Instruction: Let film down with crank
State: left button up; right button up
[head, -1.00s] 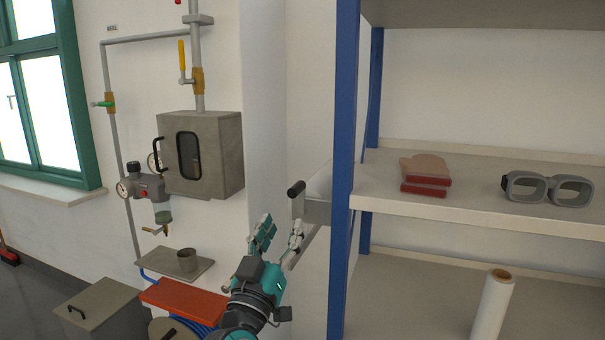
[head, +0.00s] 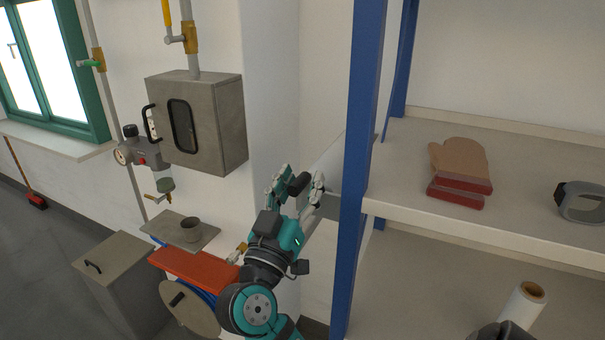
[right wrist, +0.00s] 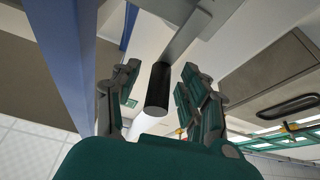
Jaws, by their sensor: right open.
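The crank has a black handle grip (head: 299,184) beside the blue shelf post. In the right wrist view the black grip (right wrist: 158,88) hangs from a flat grey crank arm (right wrist: 203,28). My right gripper (head: 297,179) is open, with its fingers on either side of the grip. In the right wrist view the gripper (right wrist: 160,75) shows gaps between the fingers and the grip. A white sheet or roll, seemingly the film (head: 330,168), shows behind the handle, partly hidden by the post.
The blue post (head: 364,150) stands close right of my right gripper. The shelf (head: 400,190) holds mitts (head: 460,172) and goggles (head: 580,202); a white roll (head: 522,305) stands below.

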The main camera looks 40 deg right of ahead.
jog(key=shift+s+a, duration=0.1)
jog(key=shift+a, duration=0.05)
jog(key=shift+c, duration=1)
grip_shut()
jog(key=s+m+g+b, duration=0.1)
jog(key=m+b, duration=0.1)
jog(key=b, duration=0.3)
jog(key=s+d+f+m+g+h+b, duration=0.1)
jog(key=m+g+b, duration=0.1)
jog(key=b, duration=0.3)
jog(key=m+g+b, duration=0.1)
jog(key=m+b, duration=0.3)
jog(key=b, duration=0.1)
jog(key=shift+s+d+f+b, duration=0.15)
jog(key=shift+s+d+b, duration=0.05)
jog(key=shift+s+b, duration=0.2)
